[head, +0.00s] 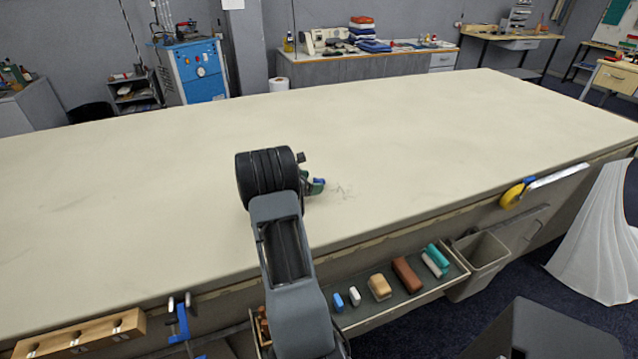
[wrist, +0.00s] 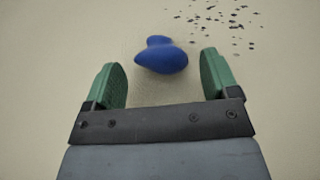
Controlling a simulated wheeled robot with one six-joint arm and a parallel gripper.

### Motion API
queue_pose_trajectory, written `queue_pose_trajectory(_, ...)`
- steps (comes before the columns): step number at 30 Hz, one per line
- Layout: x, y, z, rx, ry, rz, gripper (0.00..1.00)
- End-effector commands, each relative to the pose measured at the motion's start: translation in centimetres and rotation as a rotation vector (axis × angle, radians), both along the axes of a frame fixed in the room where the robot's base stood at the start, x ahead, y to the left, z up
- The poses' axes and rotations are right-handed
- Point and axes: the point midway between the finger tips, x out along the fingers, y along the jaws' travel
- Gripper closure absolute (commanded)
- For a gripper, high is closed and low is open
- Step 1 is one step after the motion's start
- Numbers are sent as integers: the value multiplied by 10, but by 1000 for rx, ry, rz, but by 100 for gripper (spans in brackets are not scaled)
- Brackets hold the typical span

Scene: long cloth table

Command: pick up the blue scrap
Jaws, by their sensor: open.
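The blue scrap (wrist: 162,58) is a small, smooth lump with a narrower bump at its far side. It lies on the cream cloth table (head: 150,190). In the wrist view my gripper (wrist: 159,72) is open, with one green finger on each side of the scrap. The scrap is between and slightly beyond the fingertips, and neither finger visibly touches it. In the head view my gripper (head: 314,185) is low over the table near its front edge, and my arm hides part of it.
Dark specks (wrist: 225,20) lie on the cloth beyond the right finger. A tray (head: 375,318) with several coloured blocks and a grey bin (head: 480,262) hang along the front edge. A yellow tape measure (head: 512,195) is at the right edge. Most of the tabletop is clear.

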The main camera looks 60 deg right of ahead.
Motion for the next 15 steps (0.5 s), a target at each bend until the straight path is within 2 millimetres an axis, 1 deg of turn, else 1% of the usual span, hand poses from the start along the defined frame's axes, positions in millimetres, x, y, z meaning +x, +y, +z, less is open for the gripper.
queue_pose_trajectory(1,-2,-7,-2,2,1,-4,19)
queue_pose_trajectory(3,-5,-15,-6,0,0,-3,19)
queue_pose_trajectory(6,-8,-22,-9,1,-1,-1,19)
queue_pose_trajectory(10,-10,-26,-11,-1,-1,-2,19)
queue_pose_trajectory(15,-10,-26,-12,0,-1,0,19)
